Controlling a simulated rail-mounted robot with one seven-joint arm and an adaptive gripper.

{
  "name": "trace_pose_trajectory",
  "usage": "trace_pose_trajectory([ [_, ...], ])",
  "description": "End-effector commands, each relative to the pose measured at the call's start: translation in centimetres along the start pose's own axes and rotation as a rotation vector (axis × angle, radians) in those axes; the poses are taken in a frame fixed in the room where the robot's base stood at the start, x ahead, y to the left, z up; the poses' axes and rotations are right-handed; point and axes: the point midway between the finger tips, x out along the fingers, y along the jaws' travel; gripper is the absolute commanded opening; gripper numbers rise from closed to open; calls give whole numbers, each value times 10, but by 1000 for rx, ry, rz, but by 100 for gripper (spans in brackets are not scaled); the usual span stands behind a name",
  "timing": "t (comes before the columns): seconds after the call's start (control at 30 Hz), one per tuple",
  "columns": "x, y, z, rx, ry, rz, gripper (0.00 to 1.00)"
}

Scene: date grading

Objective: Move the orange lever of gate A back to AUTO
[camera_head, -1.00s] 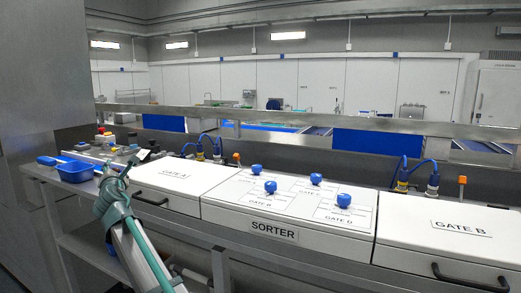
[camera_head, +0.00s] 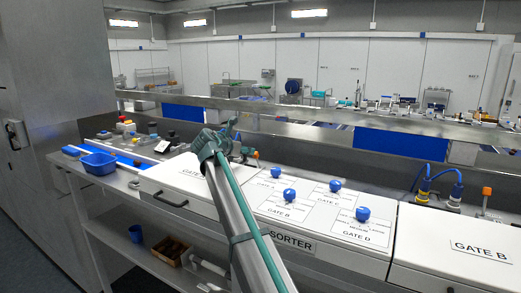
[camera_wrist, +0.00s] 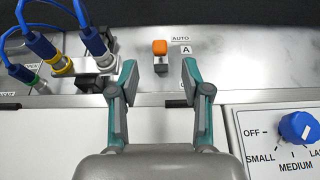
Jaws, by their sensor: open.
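The orange lever of gate A (camera_wrist: 160,47) stands upright on the metal strip in the wrist view, with its grey stem below it. It is beside the "A" label (camera_wrist: 186,50), near the AUTO label (camera_wrist: 180,38). A second label further down is mostly hidden by my right finger. Which end of its travel the lever is at, I cannot tell. My gripper (camera_wrist: 160,78) is open and empty, its fingers left and right of the lever's line, not touching it. In the head view, the lever (camera_head: 256,155) shows just right of my gripper (camera_head: 230,130).
Blue cables with plugs (camera_wrist: 50,55) stand close left of my left finger. A blue dial (camera_wrist: 298,128) is at lower right. White gate A cover (camera_head: 205,175) and the sorter panel (camera_head: 320,205) lie in front. A metal rail (camera_head: 300,110) runs behind.

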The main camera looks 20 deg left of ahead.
Motion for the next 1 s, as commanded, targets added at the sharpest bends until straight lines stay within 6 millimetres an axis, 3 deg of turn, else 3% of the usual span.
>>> trace_pose_trajectory([
  [0.5,81,1,3,3,-1,1,48],
  [0.7,93,0,2,3,-2,2,48],
  [1.0,94,0,1,3,-2,2,45],
])
